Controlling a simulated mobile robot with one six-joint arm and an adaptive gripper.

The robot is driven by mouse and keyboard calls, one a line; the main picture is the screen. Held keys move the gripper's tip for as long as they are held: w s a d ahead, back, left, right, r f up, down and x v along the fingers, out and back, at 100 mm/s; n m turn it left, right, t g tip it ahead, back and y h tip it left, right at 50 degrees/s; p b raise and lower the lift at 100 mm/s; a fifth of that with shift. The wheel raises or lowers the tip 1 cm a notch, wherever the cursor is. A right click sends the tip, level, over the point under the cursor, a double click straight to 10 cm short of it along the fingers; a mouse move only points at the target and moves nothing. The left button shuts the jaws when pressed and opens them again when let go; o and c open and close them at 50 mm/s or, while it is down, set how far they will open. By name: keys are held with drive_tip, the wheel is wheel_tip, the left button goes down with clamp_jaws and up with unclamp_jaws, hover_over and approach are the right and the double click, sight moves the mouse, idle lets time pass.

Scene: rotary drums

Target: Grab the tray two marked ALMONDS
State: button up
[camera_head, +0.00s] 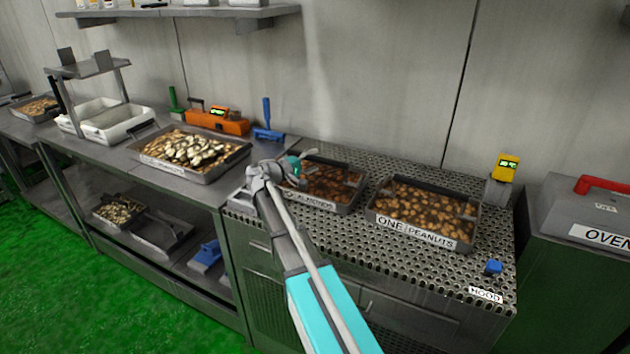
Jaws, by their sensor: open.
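The tray marked ALMONDS (318,203) is a grey metal tray of brown nuts on the perforated metal top, left of the tray marked ONE PEANUTS (418,232). My arm hides its left end and the start of its label, so the number cannot be read. My gripper (303,162) is at the tray's back left corner in the picture, open, with nothing seen between its fingers. Whether it touches the tray cannot be told.
A larger tray of pale, sliced-looking pieces (150,161) stands on the bench to the left. A blue tool (267,130) and an orange device (212,123) stand behind. A yellow device (507,167) and the oven (590,234) are at right. A shelf (200,12) hangs above.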

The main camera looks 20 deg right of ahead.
drive_tip(key=shift+w+d, duration=0.15)
drive_tip(key=shift+d, duration=0.65)
clamp_jaws()
